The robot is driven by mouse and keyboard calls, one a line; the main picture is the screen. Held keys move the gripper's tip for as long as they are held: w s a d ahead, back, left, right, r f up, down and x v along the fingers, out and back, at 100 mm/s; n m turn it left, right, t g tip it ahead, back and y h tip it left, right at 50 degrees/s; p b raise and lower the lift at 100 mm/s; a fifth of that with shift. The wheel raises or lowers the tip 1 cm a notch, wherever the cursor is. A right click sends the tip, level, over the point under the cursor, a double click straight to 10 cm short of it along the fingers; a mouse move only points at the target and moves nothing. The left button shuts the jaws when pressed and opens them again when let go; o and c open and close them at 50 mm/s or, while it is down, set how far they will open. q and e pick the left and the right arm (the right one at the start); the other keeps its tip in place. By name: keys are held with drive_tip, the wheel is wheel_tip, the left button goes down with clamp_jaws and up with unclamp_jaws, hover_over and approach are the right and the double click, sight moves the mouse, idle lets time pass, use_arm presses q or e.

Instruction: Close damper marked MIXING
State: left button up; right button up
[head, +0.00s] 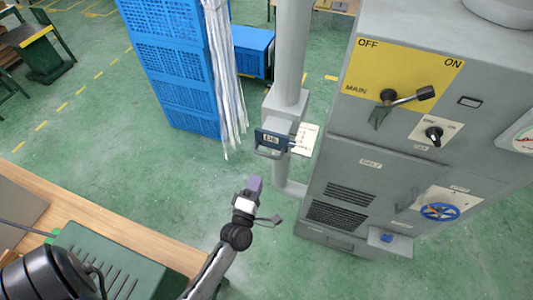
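I cannot read the word MIXING anywhere in the head view. A grey vertical duct (292,50) carries a grey box with a small dark blue labelled plate and handle (272,138) on its front; its lettering is too small to read. A pale tag or plate (305,139) sticks out beside it. I cannot tell whether this is the damper or how it is set. My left gripper (254,185) is below and a little left of the plate, apart from it, with a purple-grey tip. Its finger opening cannot be made out. My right gripper is not in view.
A grey cabinet (450,130) at right has a yellow OFF/ON MAIN panel with a lever (408,97), a black knob (434,134) and a blue handwheel (440,212). Blue crates (172,65) stand behind left. A wooden table (120,222) is lower left. Green floor between is clear.

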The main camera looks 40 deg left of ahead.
sight(267, 155)
use_arm(q)
drive_tip(key=p+x, duration=0.1)
drive_tip(key=x, duration=0.9)
drive_tip(key=shift+w, duration=0.2)
clamp_jaws()
